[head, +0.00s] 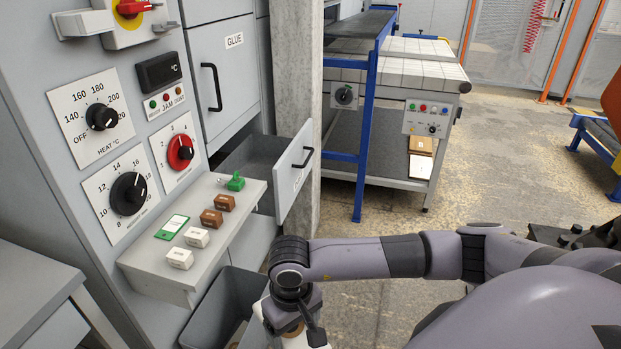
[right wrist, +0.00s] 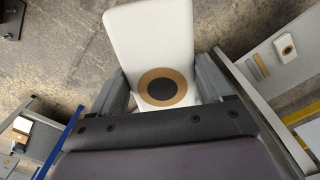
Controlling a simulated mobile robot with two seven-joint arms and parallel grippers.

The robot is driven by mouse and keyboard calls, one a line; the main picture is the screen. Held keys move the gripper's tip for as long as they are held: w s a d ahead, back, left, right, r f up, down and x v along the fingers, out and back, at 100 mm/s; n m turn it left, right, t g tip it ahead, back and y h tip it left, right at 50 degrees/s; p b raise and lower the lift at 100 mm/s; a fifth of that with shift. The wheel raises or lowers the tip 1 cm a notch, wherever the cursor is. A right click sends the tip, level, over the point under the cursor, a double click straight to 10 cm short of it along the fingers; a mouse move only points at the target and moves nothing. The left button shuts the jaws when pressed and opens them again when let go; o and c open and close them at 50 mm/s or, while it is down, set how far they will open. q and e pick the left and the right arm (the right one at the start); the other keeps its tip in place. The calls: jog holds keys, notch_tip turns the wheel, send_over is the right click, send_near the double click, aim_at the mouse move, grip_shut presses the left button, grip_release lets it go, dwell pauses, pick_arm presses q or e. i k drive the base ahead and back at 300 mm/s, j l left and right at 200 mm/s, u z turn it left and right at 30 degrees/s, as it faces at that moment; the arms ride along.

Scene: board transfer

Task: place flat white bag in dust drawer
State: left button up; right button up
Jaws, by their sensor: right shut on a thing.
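The flat white bag (right wrist: 150,40) shows in the right wrist view, with a brown ring and black disc near its lower end. My right gripper (right wrist: 160,84) is shut on it, one finger along each side. In the head view my right gripper (head: 292,325) is at the bottom edge, in front of the cabinet and lower than the button ledge; the bag is mostly hidden or cut off there. A grey drawer (head: 297,172) stands pulled open in the cabinet, with a black handle and a label too small to read. My left gripper is not in view.
The GLUE drawer (head: 225,75) is shut. A concrete post (head: 297,60) and a blue-framed table (head: 361,130) stand behind.

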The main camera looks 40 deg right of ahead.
aim_at(267, 177)
jog(key=i+l+z, duration=0.15)
jog(key=z, duration=0.95)
jog(key=i+l+z, duration=0.1)
jog(key=i+z, duration=0.15)
jog(key=z, duration=0.2)
jog(key=i+z, duration=0.3)
jog(key=z, duration=0.2)
jog(key=i+l+z, duration=0.1)
jog(key=i+z, duration=0.5)
jog(key=i, duration=0.15)
jog(key=i+u, duration=0.15)
jog(key=u, duration=0.35)
jog(key=i+l+u, duration=0.1)
jog(key=u, duration=0.85)
jog(key=l+u, duration=0.15)
jog(key=u, duration=0.25)
jog(key=i+u, duration=0.1)
jog(key=u, duration=0.35)
jog(key=l+u, duration=0.15)
jog(key=u, duration=0.75)
jog(key=l+u, duration=0.1)
jog(key=u, duration=0.75)
jog(key=k+l, duration=0.05)
jog(key=k, duration=0.05)
